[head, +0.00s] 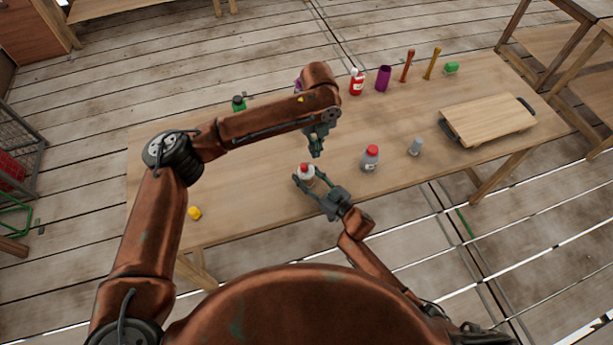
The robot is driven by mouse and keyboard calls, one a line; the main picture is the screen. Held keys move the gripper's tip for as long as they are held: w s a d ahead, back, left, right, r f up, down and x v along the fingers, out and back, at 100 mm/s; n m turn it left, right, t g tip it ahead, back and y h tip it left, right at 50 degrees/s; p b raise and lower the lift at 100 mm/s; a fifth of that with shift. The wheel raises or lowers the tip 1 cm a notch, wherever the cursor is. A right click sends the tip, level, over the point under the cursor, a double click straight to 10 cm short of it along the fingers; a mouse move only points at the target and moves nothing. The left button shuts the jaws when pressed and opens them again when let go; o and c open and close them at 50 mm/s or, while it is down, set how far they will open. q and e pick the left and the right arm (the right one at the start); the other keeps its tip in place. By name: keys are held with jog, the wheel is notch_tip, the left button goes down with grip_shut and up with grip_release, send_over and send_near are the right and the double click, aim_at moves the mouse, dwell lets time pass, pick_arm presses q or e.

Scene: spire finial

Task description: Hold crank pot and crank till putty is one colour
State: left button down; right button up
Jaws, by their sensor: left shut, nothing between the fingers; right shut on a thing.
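A small white pot with a red top (307,171) stands near the front edge of the wooden table, between the fingers of my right gripper (306,181). My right gripper is shut on it from the front. I take this to be the crank pot, but I cannot make out a crank handle or putty at this size. My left gripper (317,152) is shut and empty, pointing down just behind and above the pot, apart from it. My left arm hides part of the table behind.
The front left is mostly clear.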

jog(key=o, duration=1.3)
